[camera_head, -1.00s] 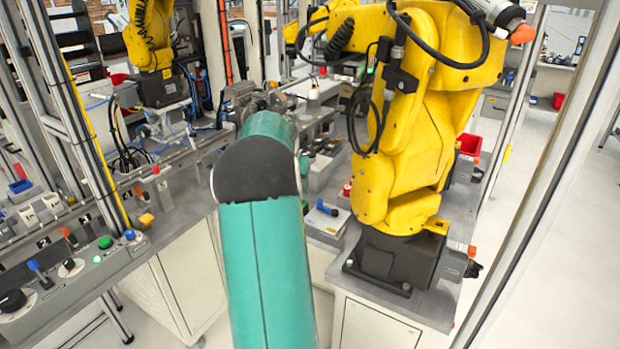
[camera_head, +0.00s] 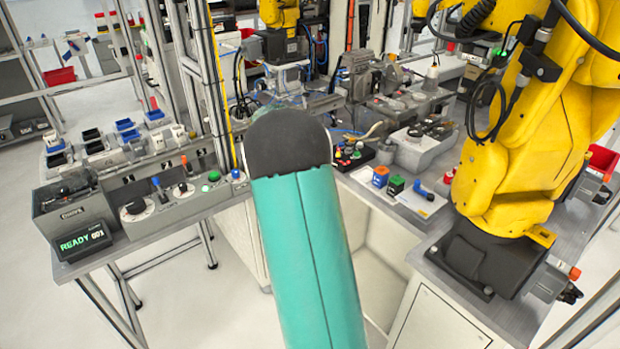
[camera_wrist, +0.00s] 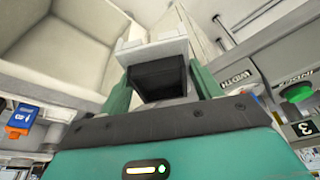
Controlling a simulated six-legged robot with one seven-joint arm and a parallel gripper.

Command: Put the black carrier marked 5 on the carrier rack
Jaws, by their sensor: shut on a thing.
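In the wrist view my gripper (camera_wrist: 159,80) is shut on a black carrier (camera_wrist: 160,78), a hollow dark piece with a pale grey-white edge held between the two teal fingers. No 5 shows on its visible side. In the head view my teal arm link hides the gripper and the carrier. A sloped rack (camera_head: 113,158) at the left of the head view, behind the control panel, holds several black and blue carriers; I take it for the carrier rack. My gripper appears apart from it.
A control panel (camera_head: 160,205) with knobs and a READY display (camera_head: 82,241) stands at the left front. A yellow robot arm (camera_head: 530,140) stands on the right bench. Blue, green and red small blocks lie on the middle bench. Open floor shows at the far left.

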